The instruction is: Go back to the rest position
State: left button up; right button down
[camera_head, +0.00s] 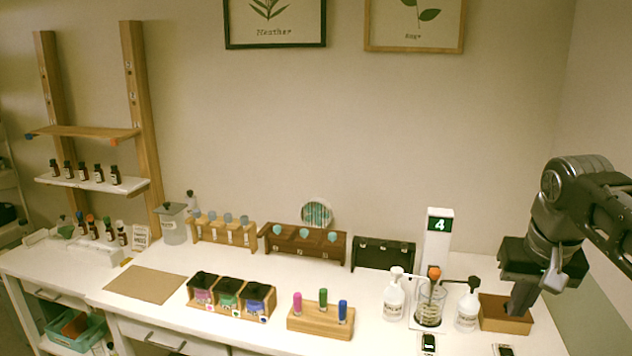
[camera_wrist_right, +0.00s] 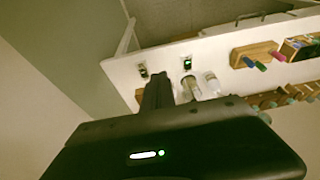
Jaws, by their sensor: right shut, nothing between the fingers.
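My right gripper (camera_head: 522,298) comes in from the right side of the head view. In the right wrist view the shut fingers (camera_wrist_right: 157,90) show dark over the table edge. Whether the fingertips touch the box cannot be told. My left gripper is not in either view.
Wooden racks with bottles (camera_head: 231,296) fill the middle. A brown mat (camera_head: 145,285) lies bare at left.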

jog(key=w+a+f+n+t+y, duration=0.2)
jog(key=w+a+f+t, duration=0.25)
jog(key=w+a, duration=0.55)
jog(key=w+a+f+y, duration=0.1)
jog(key=a+f, duration=0.2)
jog(key=f, duration=0.4)
jog(key=w+a+f+n, duration=0.1)
jog(key=a+f, duration=0.3)
jog(key=f, duration=0.4)
jog(key=w+a+f+y, duration=0.1)
jog(key=a+f, duration=0.2)
jog(key=f, duration=0.4)
jog(key=s+a+f+g, duration=0.1)
jog(key=s+a+f, duration=0.2)
jog(key=s+f, duration=0.4)
jog(key=s+a+f+g, duration=0.2)
jog(key=s+f, duration=0.3)
jog(key=f, duration=0.5)
jog(key=s+a+f+g, duration=0.1)
jog(key=s+f, duration=0.2)
jog(key=s, duration=0.3)
jog(key=s+a+f+g, duration=0.1)
jog(key=s+f+g, duration=0.1)
jog(key=s+f, duration=0.2)
jog(key=s+a+f+m+g+y, duration=0.1)
jog(key=s+f, duration=0.3)
jog(key=s, duration=0.6)
jog(key=shift+a, duration=0.5)
